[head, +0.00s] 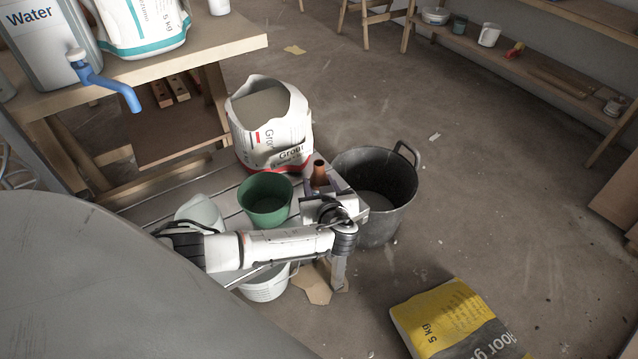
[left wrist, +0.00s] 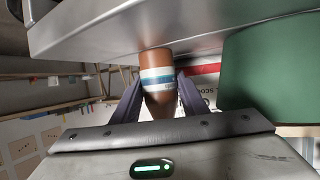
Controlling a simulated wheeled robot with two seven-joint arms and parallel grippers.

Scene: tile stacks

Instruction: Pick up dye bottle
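The dye bottle (head: 319,174) is orange-brown with a narrow top and stands near the right end of the low slatted bench. In the left wrist view, which looks upside down, the dye bottle (left wrist: 158,78) shows a white and blue label. My left gripper (head: 322,186) is at the bottle, with one dark finger on each side of it. In the left wrist view, the left gripper's fingers (left wrist: 160,88) look open around the bottle, with little space on either side. My right gripper is not in view.
A green bucket (head: 266,201) stands close left of the bottle, with an open grout bag (head: 270,128) behind. A black bucket (head: 391,190) is on the floor just right of the bench. A yellow bag (head: 445,318) lies on the floor at front right. Open floor lies further right.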

